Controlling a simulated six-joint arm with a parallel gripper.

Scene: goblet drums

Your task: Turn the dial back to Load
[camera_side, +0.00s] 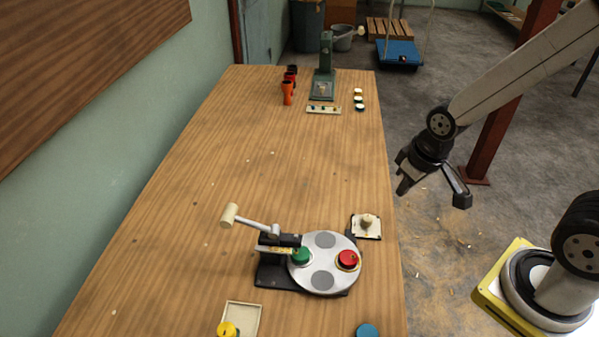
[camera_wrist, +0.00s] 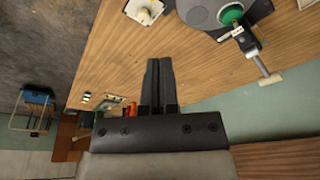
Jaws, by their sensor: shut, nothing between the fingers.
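A knob on a square pale plate (camera_side: 378,235) stands near the table's right edge. It looks like the dial, and its plate also shows at the top of the wrist view (camera_wrist: 131,9). Its markings are too small to read. Beside it is a round grey turntable (camera_side: 324,239) with a green piece (camera_side: 300,257) at its left and a red piece (camera_side: 348,260) at its right. My gripper (camera_side: 402,188) is shut and empty, raised near the table's right edge, apart from the knob. Its fingers lie together in the wrist view (camera_wrist: 158,62).
A black press with a pale-ended lever (camera_side: 229,214) adjoins the turntable. A tray (camera_side: 247,312) with a yellow piece and a blue disc (camera_side: 367,330) are at the front. A green press (camera_side: 325,70) and orange goblets (camera_side: 287,92) stand at the back.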

